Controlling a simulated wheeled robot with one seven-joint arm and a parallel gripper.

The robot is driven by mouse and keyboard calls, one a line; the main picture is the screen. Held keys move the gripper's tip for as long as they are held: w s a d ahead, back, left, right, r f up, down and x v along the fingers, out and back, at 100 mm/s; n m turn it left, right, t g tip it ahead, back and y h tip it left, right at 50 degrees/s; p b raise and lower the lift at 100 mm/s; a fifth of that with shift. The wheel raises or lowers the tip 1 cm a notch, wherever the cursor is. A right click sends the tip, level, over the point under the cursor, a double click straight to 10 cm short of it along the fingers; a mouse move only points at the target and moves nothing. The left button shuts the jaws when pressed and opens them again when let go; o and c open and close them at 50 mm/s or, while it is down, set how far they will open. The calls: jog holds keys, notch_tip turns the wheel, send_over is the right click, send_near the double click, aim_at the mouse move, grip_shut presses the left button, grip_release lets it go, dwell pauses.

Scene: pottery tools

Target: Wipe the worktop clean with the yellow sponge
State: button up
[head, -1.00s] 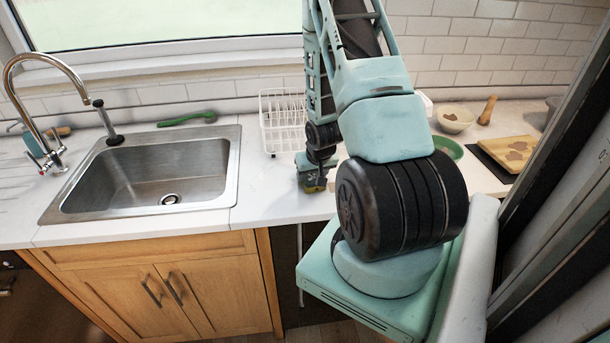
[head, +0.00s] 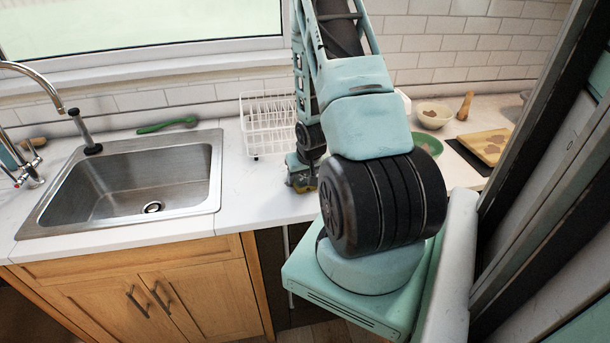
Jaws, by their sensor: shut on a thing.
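The white worktop (head: 250,203) runs along the wall, on both sides of the sink. My gripper (head: 301,188) is low over the worktop, just right of the sink and in front of the white rack. It is shut on the yellow sponge (head: 303,189), of which only a small yellow bit shows at the fingertips. The rest of the sponge is hidden by the gripper. It is at or very near the worktop surface; I cannot tell if it touches. My arm hides part of the worktop behind it.
A steel sink (head: 125,185) with a tap (head: 40,85) lies to the left. A green tool (head: 167,125) lies behind it. A white wire rack (head: 267,125) stands behind my gripper. At right are a bowl (head: 433,115), a green dish (head: 428,144) and a stained wooden board (head: 487,145).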

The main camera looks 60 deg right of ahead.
aim_at(285, 183)
jog(key=shift+w+a+b, duration=0.2)
jog(key=shift+w+a, duration=0.7)
jog(key=shift+w, duration=0.15)
jog(key=shift+w+a+b, duration=0.15)
jog(key=shift+w+a, duration=0.7)
jog(key=shift+w, duration=0.2)
jog(key=shift+s, duration=0.1)
jog(key=shift+s+d+f, duration=0.1)
jog(key=shift+s+d, duration=0.9)
jog(key=shift+s, duration=0.15)
jog(key=shift+s+d, duration=0.95)
jog(key=shift+s, duration=0.2)
jog(key=shift+w, duration=0.1)
jog(key=shift+w+a, duration=1)
jog(key=shift+w, duration=0.15)
jog(key=shift+s, duration=0.1)
